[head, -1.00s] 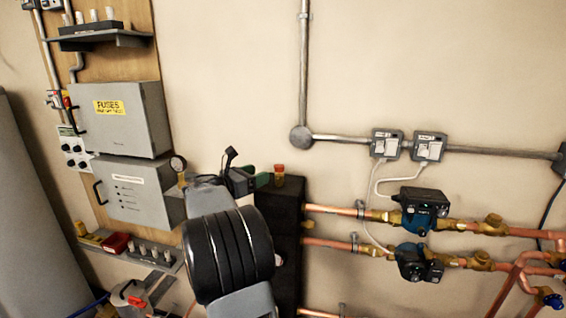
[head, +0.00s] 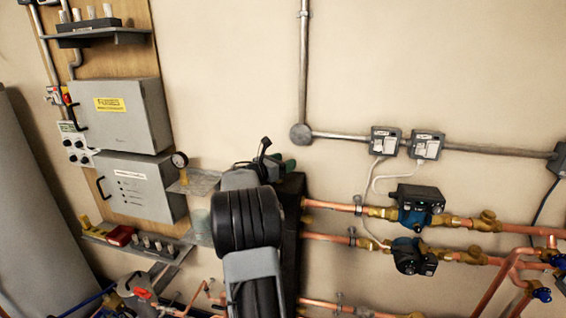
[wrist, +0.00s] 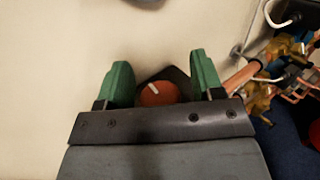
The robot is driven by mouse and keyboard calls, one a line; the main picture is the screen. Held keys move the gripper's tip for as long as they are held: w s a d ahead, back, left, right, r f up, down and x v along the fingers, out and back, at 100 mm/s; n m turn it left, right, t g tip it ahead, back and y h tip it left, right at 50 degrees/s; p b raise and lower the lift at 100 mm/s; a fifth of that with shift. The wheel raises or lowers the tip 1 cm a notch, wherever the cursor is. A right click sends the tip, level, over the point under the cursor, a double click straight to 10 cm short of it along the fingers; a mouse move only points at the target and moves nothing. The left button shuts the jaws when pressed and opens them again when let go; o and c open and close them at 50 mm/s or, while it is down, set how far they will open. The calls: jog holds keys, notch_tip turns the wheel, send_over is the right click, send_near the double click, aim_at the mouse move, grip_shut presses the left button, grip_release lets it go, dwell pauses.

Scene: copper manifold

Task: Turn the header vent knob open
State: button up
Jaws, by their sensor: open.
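The header vent knob (wrist: 160,96) shows in the wrist view as a round orange-red cap with a white pointer mark. It sits on the top of the dark header (wrist: 176,76). My gripper (wrist: 158,68) is open, with one green finger on each side of the knob in this view. A gap shows beside the knob on both sides, and I cannot tell how far above it the fingers are. In the head view the tall black header (head: 291,225) stands behind my arm. My gripper (head: 276,163) is at its top there and hides the knob.
Copper pipes (head: 330,205) with two pumps (head: 414,207) run right from the header. The wall above the header is clear.

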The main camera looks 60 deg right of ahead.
jog(key=shift+c, duration=0.4)
jog(key=c, duration=0.8)
jog(key=shift+c, duration=0.2)
